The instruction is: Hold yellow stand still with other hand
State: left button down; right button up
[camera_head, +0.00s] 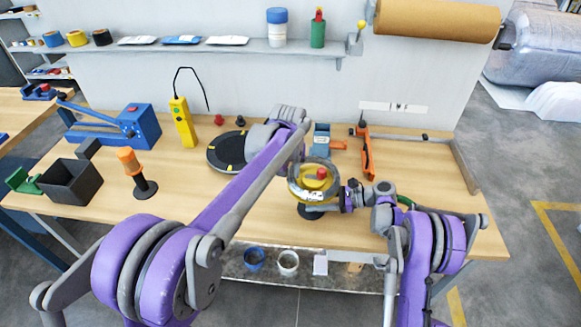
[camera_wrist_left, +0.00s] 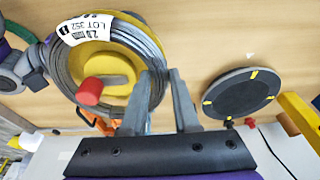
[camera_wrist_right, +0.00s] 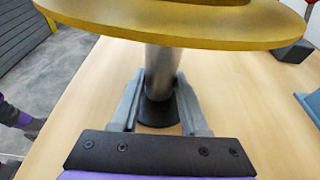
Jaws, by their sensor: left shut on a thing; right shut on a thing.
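The yellow stand (camera_head: 300,196) carries a grey wire coil (camera_head: 313,195) with a white label and a red knob on top. My right gripper (camera_wrist_right: 160,103) is shut on the stand's grey post (camera_wrist_right: 161,70), below the yellow disc (camera_wrist_right: 180,32). The post stands upright on a dark round base. My left gripper (camera_wrist_left: 163,78) is at the coil's outer edge, with the coil also in the left wrist view (camera_wrist_left: 146,49). Its fingers are shut on the coil's wire; the exact grip point is hard to see. In the head view my left arm partly hides this.
A black turntable (camera_head: 225,158) with yellow marks lies left of the stand. A yellow device (camera_head: 183,122), blue machine (camera_head: 135,125), black bin (camera_head: 72,184) and orange-topped post (camera_head: 130,163) stand farther left. An orange tool (camera_head: 367,155) is at right. The table's front right is mostly bare.

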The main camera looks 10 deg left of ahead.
pick_arm(q)
jog(key=shift+f, duration=0.25)
jog(key=c, duration=0.6)
grip_release()
jog(key=v, duration=1.2)
jog(key=shift+s, duration=0.1)
pick_arm(e)
jog(key=o, duration=1.1)
jog(key=shift+c, duration=0.2)
jog(key=shift+d, duration=0.1)
